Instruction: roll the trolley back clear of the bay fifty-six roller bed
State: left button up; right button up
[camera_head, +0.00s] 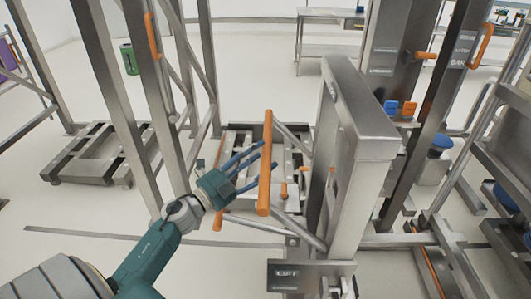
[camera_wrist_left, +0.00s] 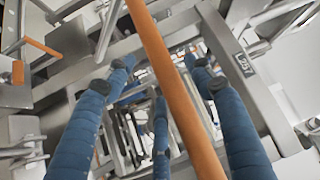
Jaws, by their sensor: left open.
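An orange bar handle (camera_head: 265,168) stands upright in the middle of the head view, in front of a grey metal frame that looks like the trolley (camera_head: 345,190). My left gripper (camera_head: 258,166) has its blue fingers spread at the bar. In the left wrist view the orange bar (camera_wrist_left: 170,85) runs slantwise between the open fingers of my left gripper (camera_wrist_left: 160,72); they are not closed on it. I cannot tell whether they touch it. Low metal framework (camera_head: 235,140) behind the bar may be the roller bed; the post and gripper partly hide it. My right gripper is not in view.
Slanted metal posts (camera_head: 110,90) stand close to my left arm. A low metal platform (camera_head: 95,155) is at the left. A post marked LATCH BAR (camera_head: 455,80) and a blue-topped container (camera_head: 437,150) stand at the right. Open floor shows at the lower left.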

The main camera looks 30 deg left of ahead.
pick_arm(q)
jog(key=shift+w+d+r, duration=0.1)
jog(key=shift+w+r, duration=0.05)
jog(key=shift+w, duration=0.55)
jog(key=shift+w+d, duration=0.15)
jog(key=shift+w, duration=0.55)
grip_shut()
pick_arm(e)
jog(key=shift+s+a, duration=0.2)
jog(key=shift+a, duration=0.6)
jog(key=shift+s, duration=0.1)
